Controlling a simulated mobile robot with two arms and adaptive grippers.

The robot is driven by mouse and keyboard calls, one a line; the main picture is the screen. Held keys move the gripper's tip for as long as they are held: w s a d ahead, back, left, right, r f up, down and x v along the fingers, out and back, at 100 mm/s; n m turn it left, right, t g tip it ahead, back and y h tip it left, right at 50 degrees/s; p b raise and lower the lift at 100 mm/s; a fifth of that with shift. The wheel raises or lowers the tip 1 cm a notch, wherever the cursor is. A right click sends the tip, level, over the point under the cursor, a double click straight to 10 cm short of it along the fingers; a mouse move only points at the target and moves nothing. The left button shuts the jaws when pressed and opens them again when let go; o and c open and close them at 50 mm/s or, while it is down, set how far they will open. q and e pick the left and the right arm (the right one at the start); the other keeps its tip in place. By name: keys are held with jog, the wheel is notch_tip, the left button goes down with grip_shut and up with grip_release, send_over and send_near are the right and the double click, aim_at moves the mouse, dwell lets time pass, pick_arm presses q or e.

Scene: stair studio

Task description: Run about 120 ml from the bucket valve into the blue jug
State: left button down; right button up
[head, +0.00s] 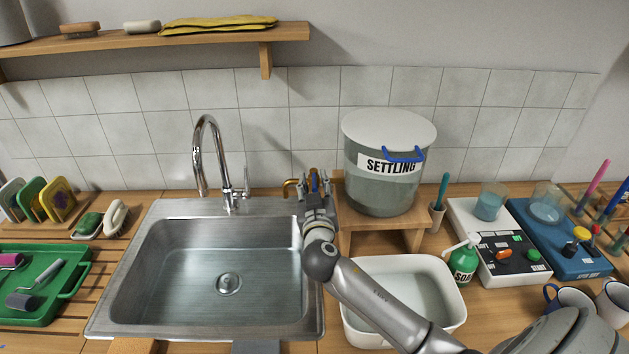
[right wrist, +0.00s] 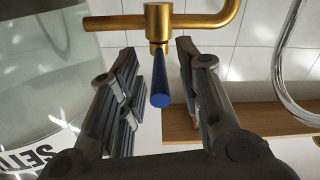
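The bucket (head: 385,190) is a translucent tub with a white lid and a "SETTLING" label, standing on a wooden stand; it also shows in the right wrist view (right wrist: 45,70). Its brass valve (right wrist: 158,22) has a blue lever (right wrist: 160,85), and its spout (head: 290,187) is toward the sink. My right gripper (head: 314,182) is at the valve. In the right wrist view its fingers (right wrist: 158,75) are open on either side of the lever, with gaps visible. A white vessel with a blue rim and handle (head: 567,302) stands at lower right; I cannot tell whether it is the blue jug. My left gripper is not in view.
The steel sink (head: 215,258) is empty, with a faucet (head: 206,155) behind it. A white basin (head: 448,300) sits below the stand (head: 352,222), partly behind my right arm. A green soap bottle (head: 464,262) and two stirrer units (head: 495,240) stand to the right.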

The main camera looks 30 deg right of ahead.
jog(key=shift+w+d, duration=0.2)
jog(key=shift+w, duration=0.1)
grip_shut()
